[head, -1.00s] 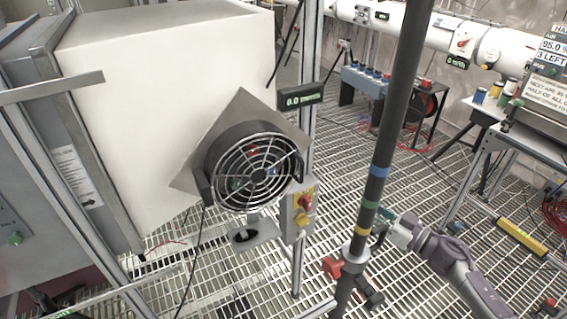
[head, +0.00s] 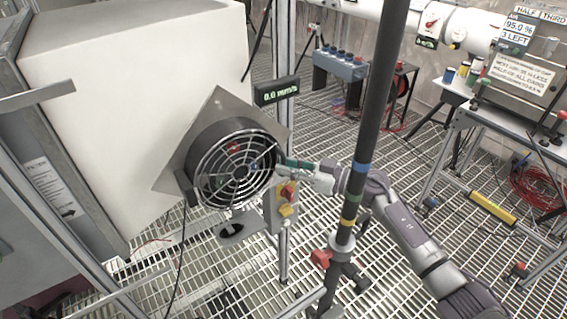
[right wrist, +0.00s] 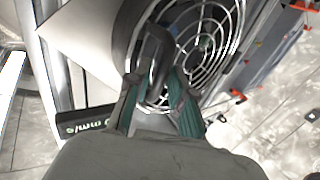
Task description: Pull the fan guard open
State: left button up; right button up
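The fan guard (head: 238,170) is a round grille of pale wire rings over the front of a dark fan housing (head: 205,145). It lies flat against the housing. It also shows in the right wrist view (right wrist: 208,50). A dark curved handle (right wrist: 160,60) stands at the guard's edge. My right gripper (head: 283,165) is at the guard's right edge. In the wrist view its green-padded fingers (right wrist: 157,112) are apart, with the handle's end between or just beyond them; contact cannot be told. My left gripper is not in view.
A dark upright pole (head: 370,130) with coloured bands stands in front of my right arm. A large white box (head: 130,90) is behind the fan.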

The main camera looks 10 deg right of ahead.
jog(key=shift+w+a, duration=0.35)
jog(key=shift+a, duration=0.2)
grip_shut()
